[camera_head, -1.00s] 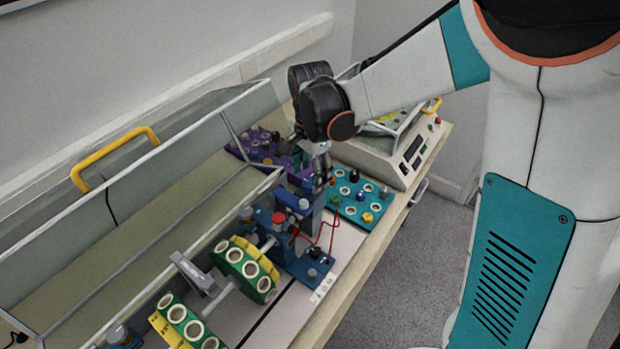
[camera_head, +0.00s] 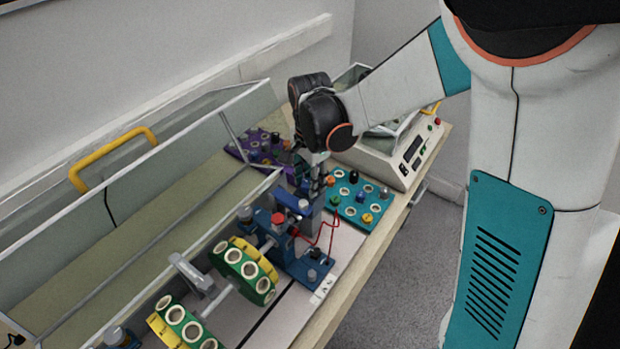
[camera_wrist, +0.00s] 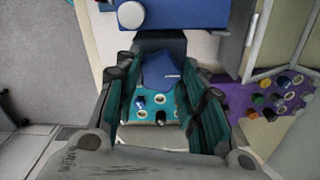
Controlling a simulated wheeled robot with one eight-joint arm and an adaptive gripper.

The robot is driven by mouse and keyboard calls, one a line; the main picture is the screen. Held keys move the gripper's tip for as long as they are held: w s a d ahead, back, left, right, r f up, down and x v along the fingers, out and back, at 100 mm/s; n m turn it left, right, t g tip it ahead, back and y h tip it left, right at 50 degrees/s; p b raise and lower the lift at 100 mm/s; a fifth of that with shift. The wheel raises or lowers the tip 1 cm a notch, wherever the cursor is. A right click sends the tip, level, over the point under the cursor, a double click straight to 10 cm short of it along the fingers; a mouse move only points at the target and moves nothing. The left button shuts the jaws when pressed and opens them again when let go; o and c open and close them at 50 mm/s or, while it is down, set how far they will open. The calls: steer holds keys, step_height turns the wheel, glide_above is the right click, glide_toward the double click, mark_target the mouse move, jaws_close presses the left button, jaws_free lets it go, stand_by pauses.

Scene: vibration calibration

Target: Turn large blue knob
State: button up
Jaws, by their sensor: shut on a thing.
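The large blue knob (camera_wrist: 160,72) shows in the wrist view between my two fingers, with a short white mark on its face. My gripper (camera_wrist: 163,85) is shut on it, with one dark finger on each side. In the head view my gripper (camera_head: 311,176) points down behind the blue drive stand (camera_head: 303,240). The knob cannot be told apart there, as my fingers and the stand hide it.
A teal tray (camera_head: 350,212) with small parts lies right of my gripper and a purple tray (camera_head: 240,154) lies left. A white instrument (camera_head: 385,165) stands behind. The clear guard (camera_head: 215,125) with a yellow handle (camera_head: 113,158) is at left. Green-yellow rotor discs (camera_head: 243,270) stand in front.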

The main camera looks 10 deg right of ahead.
steer(key=shift+n, duration=0.3)
steer(key=n+b, duration=0.1)
steer(key=n, duration=1)
steer(key=shift+n+b, duration=0.3)
steer(key=n, duration=0.6)
steer(key=shift+a, duration=0.1)
steer(key=n, duration=0.5)
steer(key=shift+n+b, duration=0.3)
steer(key=shift+b, duration=0.05)
steer(key=o, duration=1)
steer(key=shift+o, duration=0.2)
